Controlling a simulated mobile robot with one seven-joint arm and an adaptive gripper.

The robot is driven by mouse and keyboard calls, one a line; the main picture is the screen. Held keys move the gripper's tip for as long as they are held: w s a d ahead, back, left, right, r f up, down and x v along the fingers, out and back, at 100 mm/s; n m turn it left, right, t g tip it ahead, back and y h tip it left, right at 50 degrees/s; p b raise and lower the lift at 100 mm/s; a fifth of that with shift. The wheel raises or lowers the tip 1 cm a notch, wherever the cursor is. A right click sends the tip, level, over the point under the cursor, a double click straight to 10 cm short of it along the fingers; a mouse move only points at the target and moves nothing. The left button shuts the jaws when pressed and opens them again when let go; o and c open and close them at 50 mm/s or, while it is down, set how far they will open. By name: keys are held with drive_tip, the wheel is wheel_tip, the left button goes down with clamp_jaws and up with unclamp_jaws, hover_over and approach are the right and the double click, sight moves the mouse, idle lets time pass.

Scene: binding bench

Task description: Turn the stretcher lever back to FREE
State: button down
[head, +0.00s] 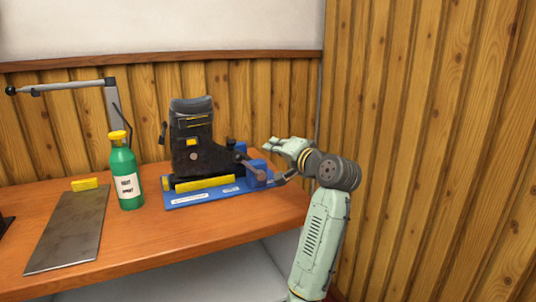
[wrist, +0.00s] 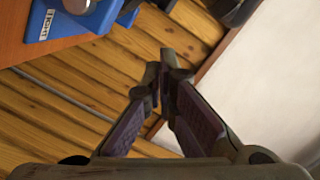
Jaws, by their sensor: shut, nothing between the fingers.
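The stretcher has a blue base (head: 190,199) on the bench with a dark boot (head: 195,142) upright on it. A greyish lever (head: 252,168) slants down to the right from beside the boot, over the base's right end. Its exact setting and any FREE mark are too small to read. My gripper (head: 268,146) is up and to the right of the lever, apart from it. In the wrist view its fingertips (wrist: 163,82) are together with nothing between them.
A green bottle with a yellow cap (head: 126,175) stands left of the stretcher. A metal plate (head: 70,232), a yellow block (head: 84,184) and a jointed arm stand (head: 70,87) are farther left. The wooden wall (head: 430,150) is close on the right.

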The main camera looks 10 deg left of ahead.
drive_tip(key=p, duration=0.2)
hover_over(256, 169)
drive_tip(key=w, duration=0.2)
drive_tip(key=shift+s+a+f+p, duration=0.1)
drive_tip(key=shift+s+f+p, duration=0.25)
drive_tip(key=shift+s+f, duration=0.45)
drive_tip(key=shift+s+a+f, duration=0.15)
drive_tip(key=shift+s+f, duration=0.1)
drive_tip(key=shift+s, duration=0.2)
drive_tip(key=shift+s+a+f, duration=0.15)
drive_tip(key=shift+s+f, duration=0.05)
drive_tip(key=shift+s, duration=0.25)
drive_tip(key=shift+s+a+f+n+h, duration=0.3)
drive_tip(key=shift+s+a+f+n, duration=0.25)
drive_tip(key=shift+s+n, duration=0.15)
drive_tip(key=shift+a, duration=0.1)
